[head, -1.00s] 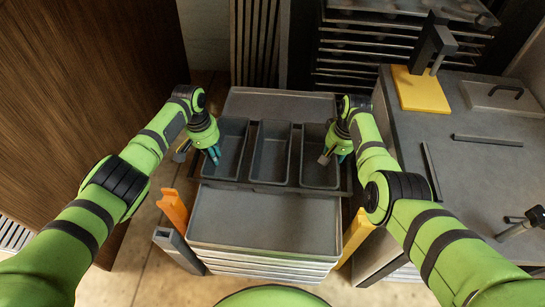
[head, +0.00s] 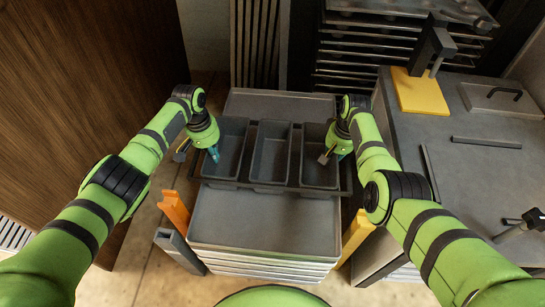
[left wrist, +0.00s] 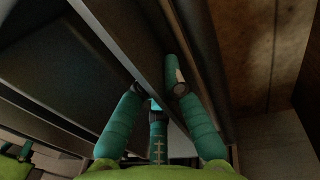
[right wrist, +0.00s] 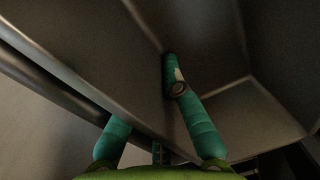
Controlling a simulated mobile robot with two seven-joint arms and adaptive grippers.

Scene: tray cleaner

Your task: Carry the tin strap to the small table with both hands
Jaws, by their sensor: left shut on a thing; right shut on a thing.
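The tin strap (head: 272,186) is a dark frame joining three deep grey loaf tins side by side. In the head view it lies across the grey tray stack in the middle. My left gripper (head: 213,154) is shut on the strap's left end, its teal fingers around the left tin's outer wall; the left wrist view shows this wall (left wrist: 140,40) between them. My right gripper (head: 335,156) is shut on the right end, with one finger inside the right tin in the right wrist view. The tins look empty and level. Whether the strap touches the trays below cannot be told.
The flat grey tray stack (head: 265,225) has an orange post (head: 174,212) at left and a yellow one (head: 356,236) at right. A grey worktop (head: 470,180) at right carries a yellow-based stand (head: 420,90), bars and a lidded box. A wooden panel (head: 90,90) stands at left.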

